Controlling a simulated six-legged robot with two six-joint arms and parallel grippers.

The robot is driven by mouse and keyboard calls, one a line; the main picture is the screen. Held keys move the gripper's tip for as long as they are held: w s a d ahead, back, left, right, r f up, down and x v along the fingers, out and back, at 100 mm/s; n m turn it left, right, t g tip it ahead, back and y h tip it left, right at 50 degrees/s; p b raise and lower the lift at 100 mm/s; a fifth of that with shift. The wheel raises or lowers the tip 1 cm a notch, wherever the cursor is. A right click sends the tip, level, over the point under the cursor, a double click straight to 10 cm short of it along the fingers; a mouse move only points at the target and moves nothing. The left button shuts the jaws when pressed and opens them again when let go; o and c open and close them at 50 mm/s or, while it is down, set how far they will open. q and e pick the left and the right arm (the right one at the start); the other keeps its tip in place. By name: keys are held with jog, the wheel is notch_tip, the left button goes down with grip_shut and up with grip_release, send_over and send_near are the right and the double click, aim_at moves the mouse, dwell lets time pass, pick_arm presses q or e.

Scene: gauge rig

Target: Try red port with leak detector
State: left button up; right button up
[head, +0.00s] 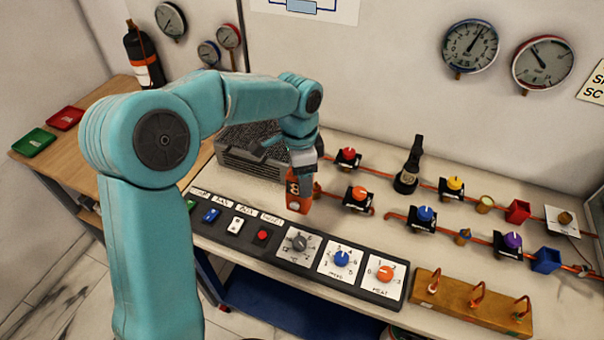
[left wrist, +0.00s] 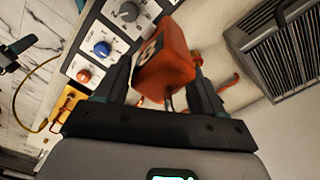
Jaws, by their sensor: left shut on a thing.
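My left gripper (head: 301,168) is shut on an orange handheld box with a dark round marking, which looks like the leak detector (head: 298,195). It hangs just above the bench, behind the control panel. In the left wrist view the detector (left wrist: 165,62) sits between the two dark fingers of my gripper (left wrist: 160,90). A red square fitting (head: 517,210), which may be the red port, stands at the right end of the back pipe row, well to the right of the gripper.
A control panel (head: 318,278) with knobs and switches runs along the front. Valves with red (head: 348,154), orange (head: 359,194), yellow, blue and purple knobs line the pipes. A dark upright tool (head: 409,165) stands among them. A grey vented box (head: 250,155) is behind my arm.

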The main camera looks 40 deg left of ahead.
pick_arm(q)
jog(key=shift+r+p, duration=2.75)
jog(key=shift+r, duration=1.05)
